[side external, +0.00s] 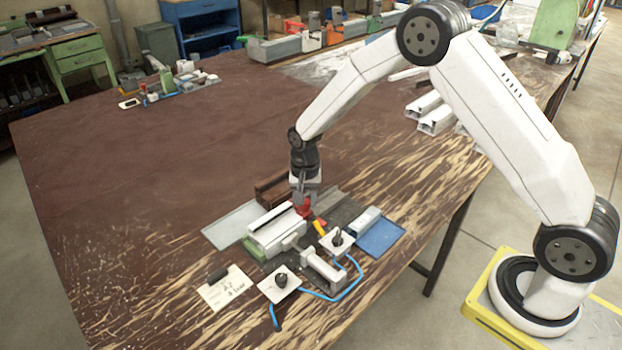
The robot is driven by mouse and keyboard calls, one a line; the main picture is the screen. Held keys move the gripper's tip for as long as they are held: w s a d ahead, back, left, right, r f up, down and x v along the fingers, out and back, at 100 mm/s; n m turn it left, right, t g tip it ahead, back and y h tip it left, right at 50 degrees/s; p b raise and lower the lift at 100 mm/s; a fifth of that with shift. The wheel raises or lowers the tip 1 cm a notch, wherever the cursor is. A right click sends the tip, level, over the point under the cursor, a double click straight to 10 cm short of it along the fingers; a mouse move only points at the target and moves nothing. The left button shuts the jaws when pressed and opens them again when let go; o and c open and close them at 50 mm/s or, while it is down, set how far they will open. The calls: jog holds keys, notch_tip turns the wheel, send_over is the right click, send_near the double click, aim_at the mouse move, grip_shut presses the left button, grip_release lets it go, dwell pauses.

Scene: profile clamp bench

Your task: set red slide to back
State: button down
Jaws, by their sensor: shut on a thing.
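My gripper (304,207) points straight down at the back end of the clamp fixture and is shut on the red slide (306,202). Only a small part of the red slide shows below the fingers. It sits next to the pale clamp block (275,229), at that block's right end. A yellow piece (319,227) lies just in front of the red slide. The track under the slide and its end stops are too small and too hidden to make out.
Two white plates with black knobs (281,281) and a blue hose (348,290) lie in front. A blue plate (381,238) lies to the right, a label card (226,288) to the left. A brown angle piece (272,188) stands behind. The table's left side is largely clear.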

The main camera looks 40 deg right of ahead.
dwell(0.7)
jog(key=d, duration=1.2)
jog(key=shift+d, duration=0.15)
jog(key=c, duration=0.7)
grip_release()
jog(key=shift+o, duration=0.2)
jog(key=shift+r, duration=0.1)
notch_tip(320, 180, up, 8)
jog(key=shift+f, duration=0.2)
